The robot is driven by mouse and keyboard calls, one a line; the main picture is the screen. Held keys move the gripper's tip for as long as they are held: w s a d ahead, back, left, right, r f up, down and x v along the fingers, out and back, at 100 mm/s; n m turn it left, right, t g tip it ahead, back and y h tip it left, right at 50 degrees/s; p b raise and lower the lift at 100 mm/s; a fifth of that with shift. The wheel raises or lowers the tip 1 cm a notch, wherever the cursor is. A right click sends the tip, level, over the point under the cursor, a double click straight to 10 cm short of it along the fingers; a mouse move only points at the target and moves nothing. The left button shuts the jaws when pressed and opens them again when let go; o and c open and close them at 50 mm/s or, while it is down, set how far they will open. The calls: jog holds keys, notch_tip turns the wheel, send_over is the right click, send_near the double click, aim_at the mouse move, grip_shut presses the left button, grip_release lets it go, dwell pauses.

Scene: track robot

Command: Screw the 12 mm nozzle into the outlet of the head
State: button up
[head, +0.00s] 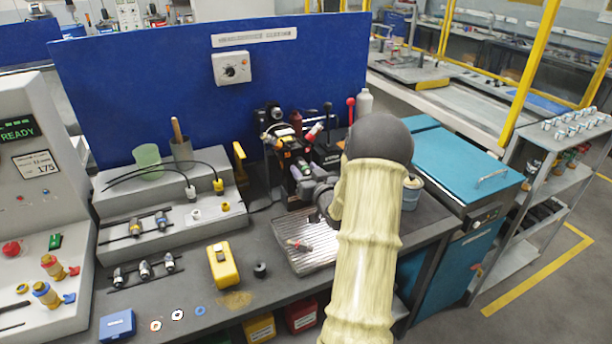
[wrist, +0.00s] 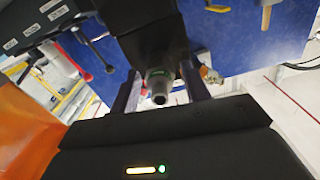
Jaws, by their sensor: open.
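In the wrist view my gripper (wrist: 162,90) is open, with one dark finger on each side of a grey, hollow-ended tip (wrist: 158,86) with a green band. The tip sits at the end of a large black body (wrist: 150,45), which looks like the head. I cannot tell whether the tip is the 12 mm nozzle or how far it is screwed in. A gap seems to show between the tip and each finger.
A ribbed metal tray (head: 318,262) with a small red and grey piece (head: 299,245) lies below my gripper. A yellow box (head: 223,265) and a black ring (head: 260,270) are left of it. A blue panel (head: 130,80) closes the back; a teal cabinet (head: 465,165) stands right.

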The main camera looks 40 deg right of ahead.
jog(key=shift+f+n+b, duration=0.15)
jog(key=shift+n+b, duration=1.75)
jog(key=shift+b, duration=0.3)
jog(key=shift+n+b, duration=1.8)
jog(key=shift+b, duration=0.15)
jog(key=shift+n+b, duration=1.4)
jog(key=shift+b, duration=0.5)
jog(key=shift+n+b, duration=2.3)
jog(key=shift+b, duration=0.5)
jog(key=shift+n+b, duration=1.9)
jog(key=shift+b, duration=0.5)
jog(key=shift+n, duration=0.4)
jog(key=shift+n+b, duration=0.4)
jog(key=shift+b, duration=0.5)
jog(key=shift+n+b, duration=1)
jog(key=shift+b, duration=0.2)
jog(key=shift+n+b, duration=1.8)
jog(key=shift+b, duration=0.2)
